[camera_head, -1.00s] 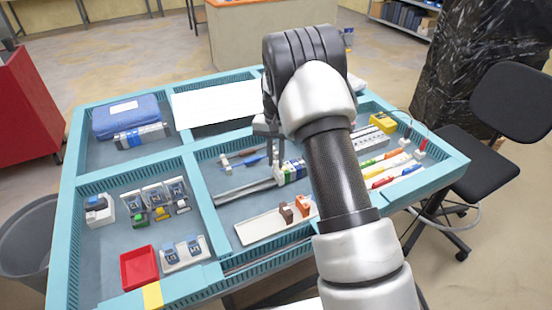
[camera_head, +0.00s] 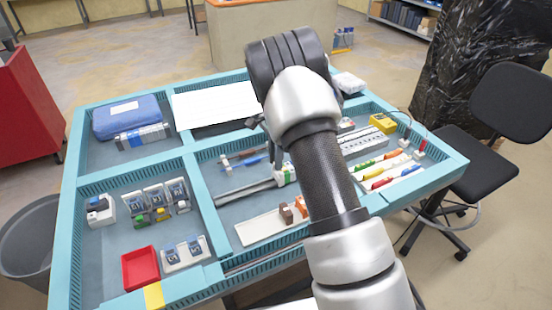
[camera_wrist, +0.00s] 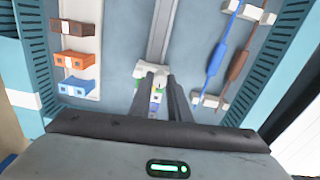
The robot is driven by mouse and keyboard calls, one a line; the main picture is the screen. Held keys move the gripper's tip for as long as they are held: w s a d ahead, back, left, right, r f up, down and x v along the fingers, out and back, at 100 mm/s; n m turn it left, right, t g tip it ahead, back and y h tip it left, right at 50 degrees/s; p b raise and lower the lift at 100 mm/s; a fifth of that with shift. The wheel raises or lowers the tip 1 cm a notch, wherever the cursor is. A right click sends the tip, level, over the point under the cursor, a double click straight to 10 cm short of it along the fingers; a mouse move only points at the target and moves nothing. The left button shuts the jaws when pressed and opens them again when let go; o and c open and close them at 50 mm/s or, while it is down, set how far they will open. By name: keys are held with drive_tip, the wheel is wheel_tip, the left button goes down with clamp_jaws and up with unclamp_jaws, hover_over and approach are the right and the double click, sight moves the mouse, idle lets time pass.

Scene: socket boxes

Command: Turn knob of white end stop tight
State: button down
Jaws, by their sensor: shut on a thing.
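The white end stop (camera_wrist: 141,70) sits on the metal rail (camera_wrist: 161,28) in the wrist view, against a row of white, green and blue blocks (camera_wrist: 155,101). My gripper (camera_wrist: 160,76) comes down over it, its two dark fingers close together at its top. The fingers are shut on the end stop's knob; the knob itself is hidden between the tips. In the head view the end stop (camera_head: 280,178) shows at the end of the rail (camera_head: 243,191), partly behind my arm.
Teal tray walls (camera_head: 206,205) divide the table. A red bin (camera_head: 140,267) is at front left.

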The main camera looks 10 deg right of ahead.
drive_tip(key=shift+m, duration=0.5)
drive_tip(key=c, duration=1.9)
unclamp_jaws()
wheel_tip(320, 180, up, 18)
drive_tip(key=shift+f+p, duration=0.25)
drive_tip(key=shift+p, duration=0.15)
